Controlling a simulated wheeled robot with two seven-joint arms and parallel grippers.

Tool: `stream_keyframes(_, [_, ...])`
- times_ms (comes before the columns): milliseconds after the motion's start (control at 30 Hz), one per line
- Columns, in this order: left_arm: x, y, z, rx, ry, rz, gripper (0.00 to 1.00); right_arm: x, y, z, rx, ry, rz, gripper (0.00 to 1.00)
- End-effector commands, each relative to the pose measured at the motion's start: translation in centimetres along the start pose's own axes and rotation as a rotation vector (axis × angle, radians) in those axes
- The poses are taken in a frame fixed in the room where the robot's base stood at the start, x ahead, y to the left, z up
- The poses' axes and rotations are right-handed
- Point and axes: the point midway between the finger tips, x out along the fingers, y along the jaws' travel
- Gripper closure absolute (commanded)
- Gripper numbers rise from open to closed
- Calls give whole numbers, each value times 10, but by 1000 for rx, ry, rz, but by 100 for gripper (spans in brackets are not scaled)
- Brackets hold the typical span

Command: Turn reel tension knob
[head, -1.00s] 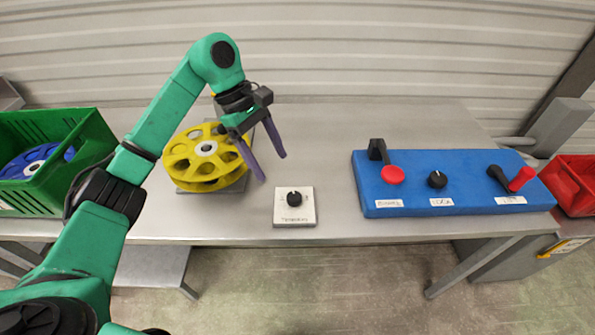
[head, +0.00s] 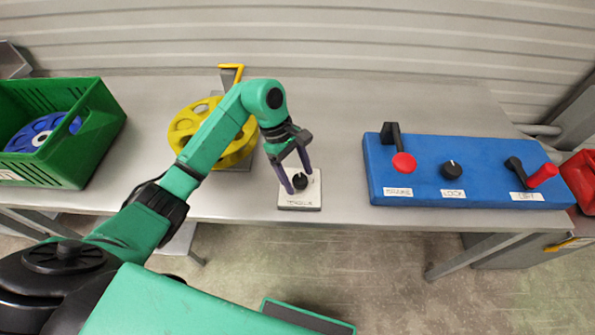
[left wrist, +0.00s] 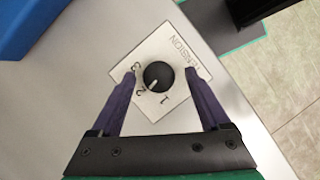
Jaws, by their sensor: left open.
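The tension knob (head: 300,181) is a small black round dial with a white pointer line, on a white square plate (head: 313,200) near the table's front edge. In the left wrist view the knob (left wrist: 158,76) sits between and a little beyond my fingertips, with the marks 1, 2 and 3 around it; its pointer is near 2. My left gripper (head: 299,181) is open above the plate, its purple fingers on either side of the knob. In the wrist view the left gripper (left wrist: 163,72) shows a gap on both sides of the knob. My right gripper is not in view.
A yellow reel (head: 185,124) stands behind my left arm. A green crate (head: 93,130) with a blue reel (head: 38,131) is at the left. A blue control panel (head: 431,153) with levers and a knob is at the right. A red bin (head: 582,180) is at the far right.

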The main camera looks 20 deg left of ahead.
Motion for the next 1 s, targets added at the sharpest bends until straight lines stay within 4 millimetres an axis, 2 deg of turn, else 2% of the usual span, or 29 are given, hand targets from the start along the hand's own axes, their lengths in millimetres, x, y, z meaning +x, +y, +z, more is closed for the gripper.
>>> stream_keyframes(167, [1, 0, 0, 0, 0, 1, 21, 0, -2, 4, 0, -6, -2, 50])
stream_keyframes(200, [1, 0, 0, 0, 0, 1, 24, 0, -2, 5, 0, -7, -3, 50])
stream_keyframes(267, [1, 0, 0, 0, 0, 1, 47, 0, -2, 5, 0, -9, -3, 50])
stream_keyframes(300, [1, 0, 0, 0, 0, 1, 63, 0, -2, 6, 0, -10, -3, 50])
stream_keyframes(400, [0, 0, 0, 0, 0, 1, 100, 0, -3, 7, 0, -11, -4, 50])
stream_keyframes(767, [1, 0, -1, -37, 1, 17, 100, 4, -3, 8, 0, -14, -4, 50])
stream_keyframes(1000, [2, -1, -2, -156, 2, 67, 100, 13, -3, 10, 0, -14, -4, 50])
